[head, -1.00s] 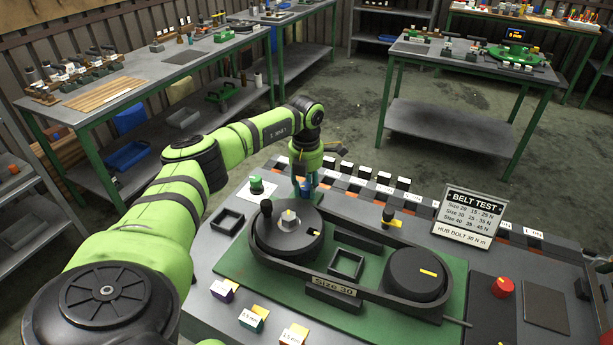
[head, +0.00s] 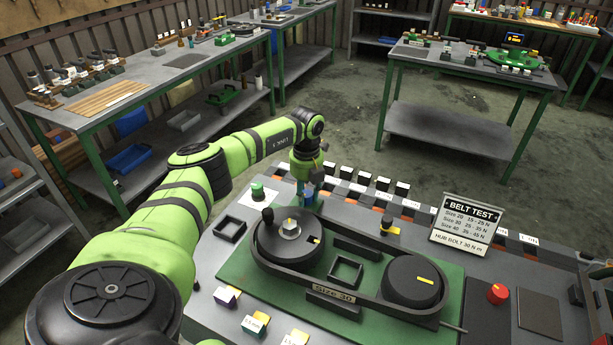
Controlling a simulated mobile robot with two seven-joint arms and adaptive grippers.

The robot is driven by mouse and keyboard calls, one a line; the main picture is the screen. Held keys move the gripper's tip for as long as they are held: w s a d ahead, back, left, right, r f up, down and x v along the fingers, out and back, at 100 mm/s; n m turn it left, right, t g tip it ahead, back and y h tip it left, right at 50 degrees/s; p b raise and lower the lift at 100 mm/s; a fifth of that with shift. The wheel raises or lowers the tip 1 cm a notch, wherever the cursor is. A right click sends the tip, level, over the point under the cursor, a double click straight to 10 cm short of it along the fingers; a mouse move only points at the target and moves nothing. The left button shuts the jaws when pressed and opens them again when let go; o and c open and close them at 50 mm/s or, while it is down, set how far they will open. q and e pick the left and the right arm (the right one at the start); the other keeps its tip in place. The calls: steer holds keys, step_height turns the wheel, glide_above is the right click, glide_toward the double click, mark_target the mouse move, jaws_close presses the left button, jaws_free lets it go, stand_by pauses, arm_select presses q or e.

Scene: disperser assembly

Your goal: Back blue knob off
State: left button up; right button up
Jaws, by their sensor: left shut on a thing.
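The blue knob (head: 308,188) stands behind the large black round pulley (head: 289,236) on the green base plate. It is small and partly hidden by my left gripper (head: 308,195). The left gripper points down from above with its fingers shut around the knob. I cannot tell how far the knob stands off its seat. My right gripper is not in view.
A green knob (head: 258,190) stands on a white plate left of the gripper. A second black pulley (head: 416,280) with a yellow mark and a belt test sign (head: 468,219) are to the right. Black and white blocks line the bench's back edge.

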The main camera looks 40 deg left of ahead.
mark_target(307, 194)
arm_select(q)
steer(key=shift+s+d+f, duration=0.15)
steer(key=shift+s+f, duration=0.05)
steer(key=shift+f, duration=0.05)
stand_by(0.3)
steer(key=o, duration=1.1)
steer(key=shift+o, duration=0.2)
steer(key=shift+r, duration=0.2)
steer(key=shift+w+n, duration=0.1)
steer(key=shift+n, duration=0.2)
steer(key=shift+r, duration=0.2)
step_height(307, 194, up, 12)
steer(key=shift+f, duration=0.2)
